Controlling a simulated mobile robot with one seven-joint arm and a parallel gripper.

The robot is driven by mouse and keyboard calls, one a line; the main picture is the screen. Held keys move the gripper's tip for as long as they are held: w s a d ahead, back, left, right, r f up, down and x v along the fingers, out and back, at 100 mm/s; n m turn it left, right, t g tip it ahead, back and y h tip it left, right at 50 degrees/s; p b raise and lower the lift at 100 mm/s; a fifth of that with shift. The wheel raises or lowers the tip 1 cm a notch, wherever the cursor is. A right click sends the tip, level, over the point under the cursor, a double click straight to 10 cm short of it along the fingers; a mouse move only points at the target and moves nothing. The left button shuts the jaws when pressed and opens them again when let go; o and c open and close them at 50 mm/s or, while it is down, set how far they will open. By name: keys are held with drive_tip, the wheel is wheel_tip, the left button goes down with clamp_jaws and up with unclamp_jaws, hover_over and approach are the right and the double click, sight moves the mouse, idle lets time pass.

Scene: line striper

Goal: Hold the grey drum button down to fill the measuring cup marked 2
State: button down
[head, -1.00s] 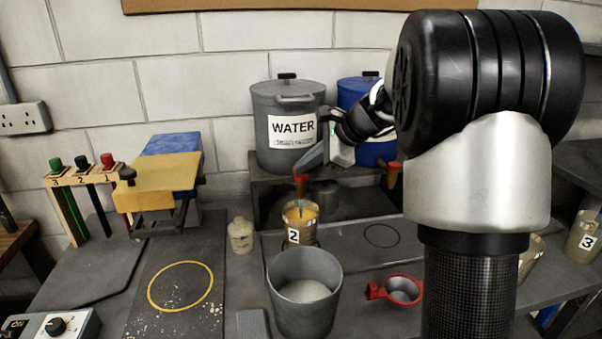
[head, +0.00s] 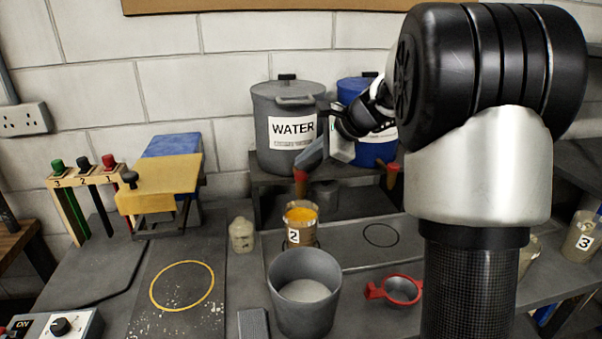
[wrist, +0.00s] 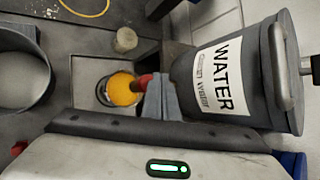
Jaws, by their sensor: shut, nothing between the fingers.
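The grey drum (head: 287,105) labelled WATER stands on a raised shelf, with a red-topped tap (head: 301,176) at its front. I take this red top to be the button. The measuring cup marked 2 (head: 301,236) stands upright below the tap and holds orange contents; no stream shows. My gripper (head: 308,163) is shut and empty, its tips just above the red top; a small gap seems to show. In the wrist view, the shut fingers (wrist: 161,92) are beside the red tap (wrist: 142,82), over the orange-filled cup (wrist: 122,92). Exact contact is hard to tell.
A blue drum (head: 375,150) with its own red-topped tap (head: 393,172) stands to the right. A grey bucket (head: 304,308) with pale contents stands in front of the cup. A red-rimmed strainer (head: 400,290) and a small jar (head: 241,235) are nearby. A cup marked 3 (head: 580,237) is far right.

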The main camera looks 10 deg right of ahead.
sight(305, 175)
drive_tip(key=shift+r, duration=0.15)
wheel_tip(305, 175, up, 5)
drive_tip(key=p, duration=0.4)
idle(1.1)
